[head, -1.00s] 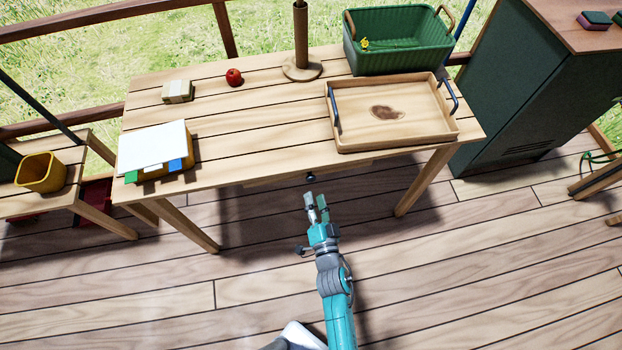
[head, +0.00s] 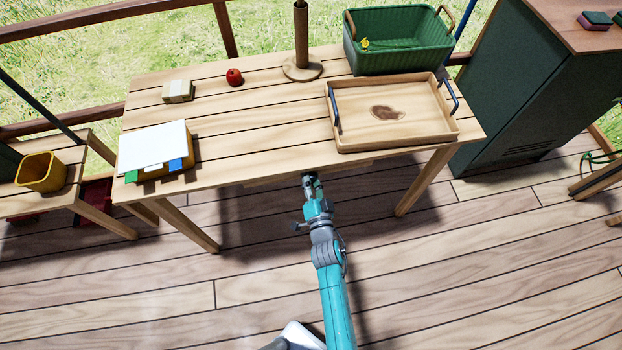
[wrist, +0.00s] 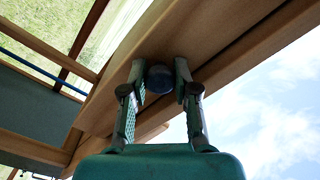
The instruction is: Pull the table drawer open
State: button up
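The wooden table (head: 262,150) stands ahead, and a strip of its drawer (head: 270,181) shows under the front edge in the head view. The drawer front (wrist: 205,35) fills the upper middle of the wrist view and looks closed. A dark round knob (wrist: 159,79) sits on it. My gripper (wrist: 158,75) has one finger on each side of the knob, with a small gap visible at least on the left side, so the fingers are apart. In the head view my gripper (head: 310,178) is at the table's front edge and hides the knob.
On the table are a wooden tray (head: 445,133), a green basket (head: 395,60), a wooden stand (head: 301,40), a red apple (head: 234,77), a pale block (head: 177,91) and papers (head: 153,146). A green cabinet (head: 530,95) stands right. The floor before the table is clear.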

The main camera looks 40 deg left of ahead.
grip_shut()
jog(key=v, duration=2.1)
jog(key=shift+a, duration=0.1)
jog(key=o, duration=0.7)
grip_release()
jog(key=shift+c, duration=0.2)
jog(key=v, duration=1.2)
